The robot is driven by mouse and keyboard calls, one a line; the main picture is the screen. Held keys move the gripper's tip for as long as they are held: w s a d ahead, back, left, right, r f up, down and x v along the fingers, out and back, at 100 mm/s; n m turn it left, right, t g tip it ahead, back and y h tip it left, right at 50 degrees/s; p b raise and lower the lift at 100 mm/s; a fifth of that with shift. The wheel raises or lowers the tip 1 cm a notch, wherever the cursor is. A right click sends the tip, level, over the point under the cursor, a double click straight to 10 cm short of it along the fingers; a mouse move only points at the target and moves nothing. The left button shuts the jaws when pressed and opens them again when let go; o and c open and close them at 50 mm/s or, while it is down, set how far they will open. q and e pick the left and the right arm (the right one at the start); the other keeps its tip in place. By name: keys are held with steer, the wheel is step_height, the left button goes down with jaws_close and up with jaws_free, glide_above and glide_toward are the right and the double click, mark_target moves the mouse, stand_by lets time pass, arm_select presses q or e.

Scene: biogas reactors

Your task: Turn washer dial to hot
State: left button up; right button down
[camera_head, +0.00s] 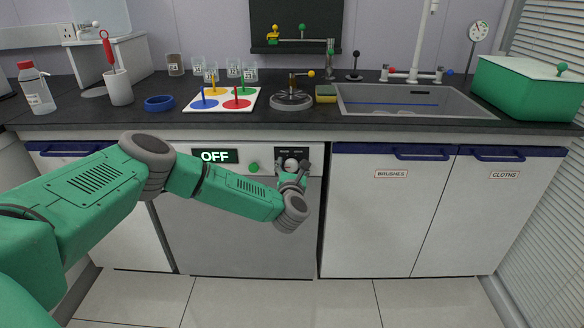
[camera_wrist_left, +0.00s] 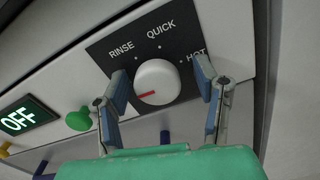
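The washer (camera_head: 235,235) is the pale front panel under the counter, with a display reading OFF (camera_head: 215,156). Its white round dial (camera_wrist_left: 158,82) sits on a dark plate (camera_wrist_left: 130,50) marked RINSE, QUICK and HOT. The dial's red mark points to the lower left, away from HOT at the right. The dial also shows in the head view (camera_head: 291,165). My left gripper (camera_head: 292,174) is in front of it. In the left wrist view my left gripper (camera_wrist_left: 161,80) is open, one finger on each side of the dial, with gaps visible. My right gripper is not in view.
A green button (camera_wrist_left: 79,119) is left of the dial. Above is the counter (camera_head: 300,117) with a colored peg board (camera_head: 222,99), a burner (camera_head: 291,99) and a sink (camera_head: 410,103). Cabinets labelled BRUSHES (camera_head: 391,173) and CLOTHS (camera_head: 504,174) stand to the right.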

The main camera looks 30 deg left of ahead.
arm_select(q)
steer(key=c, duration=1)
steer(key=shift+a, duration=0.1)
